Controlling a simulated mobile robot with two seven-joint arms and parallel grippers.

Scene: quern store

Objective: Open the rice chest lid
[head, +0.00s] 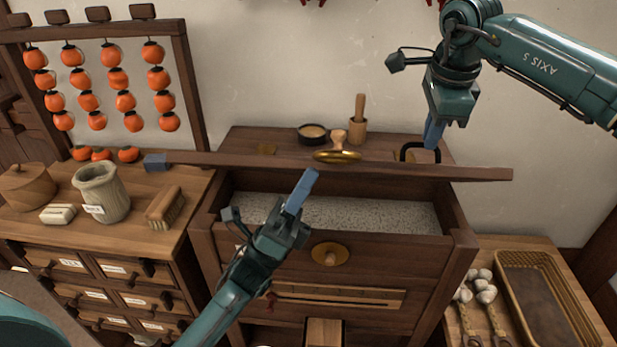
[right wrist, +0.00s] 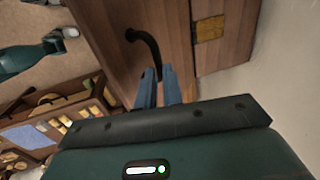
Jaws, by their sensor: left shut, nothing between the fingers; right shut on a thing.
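The rice chest (head: 225,240) stands in the middle of the head view. Its dark wooden lid (head: 235,160) is raised and seen nearly edge-on, with pale rice (head: 370,213) visible below. A brass plate with a wooden knob (head: 338,156) and a black handle (head: 408,148) are on the lid. My right gripper (head: 433,138) is shut on the handle; the right wrist view shows the black handle (right wrist: 148,45) running to the blue fingers (right wrist: 158,78). My left gripper (head: 312,176) is shut and empty over the chest's opening, its tip near the lid's front edge. Whether it touches is unclear.
The left cabinet holds a stone jar (head: 101,195), a brush (head: 164,208) and a lidded pot (head: 27,184). A woven tray (head: 540,300) and garlic (head: 484,286) lie on the right.

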